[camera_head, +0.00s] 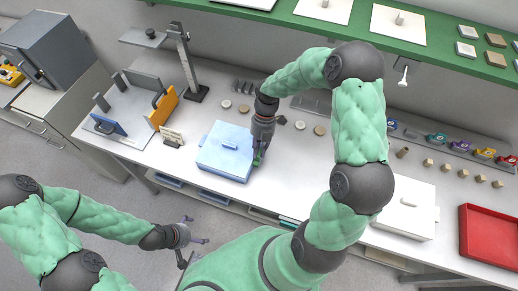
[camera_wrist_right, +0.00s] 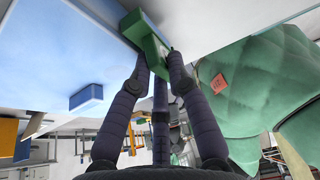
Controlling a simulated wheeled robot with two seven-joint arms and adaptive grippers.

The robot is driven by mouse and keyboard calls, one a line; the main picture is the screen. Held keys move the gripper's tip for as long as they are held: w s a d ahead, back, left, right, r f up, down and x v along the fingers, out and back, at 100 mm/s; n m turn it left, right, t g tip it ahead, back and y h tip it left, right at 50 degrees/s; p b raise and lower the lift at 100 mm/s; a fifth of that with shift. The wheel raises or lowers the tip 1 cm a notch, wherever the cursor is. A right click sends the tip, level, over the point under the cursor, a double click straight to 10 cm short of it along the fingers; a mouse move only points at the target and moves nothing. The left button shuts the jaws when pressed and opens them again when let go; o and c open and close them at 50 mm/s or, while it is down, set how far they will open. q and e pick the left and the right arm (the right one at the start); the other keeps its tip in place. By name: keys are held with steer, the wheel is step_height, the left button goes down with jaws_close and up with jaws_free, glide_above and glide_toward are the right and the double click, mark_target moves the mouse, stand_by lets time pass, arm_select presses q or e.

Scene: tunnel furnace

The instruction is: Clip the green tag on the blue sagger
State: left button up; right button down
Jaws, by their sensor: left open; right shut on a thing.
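The blue sagger (camera_head: 226,148) sits on the white worktable, its lid handle on top; it also fills the upper left of the right wrist view (camera_wrist_right: 45,50). My right gripper (camera_head: 259,154) points down at the sagger's right edge. It is shut on the green tag (camera_wrist_right: 145,35), which also shows as a small green patch in the head view (camera_head: 257,161). The tag lies against or very near the sagger's edge; I cannot tell whether it grips the wall. My left gripper (camera_head: 194,234) is open and empty, off the table's front edge.
A white lidded box (camera_head: 403,208) and a red tray (camera_head: 490,236) stand to the right. Several coloured tags (camera_head: 461,146) line the back right. A metal stand (camera_head: 188,65) and an orange-and-blue fixture (camera_head: 162,108) are left of the sagger. Small discs (camera_head: 243,108) lie behind it.

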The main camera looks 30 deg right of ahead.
steer(key=shift+f, duration=0.2)
steer(key=c, duration=1.1)
jaws_free()
steer(key=shift+r, duration=0.1)
steer(key=v, duration=1.2)
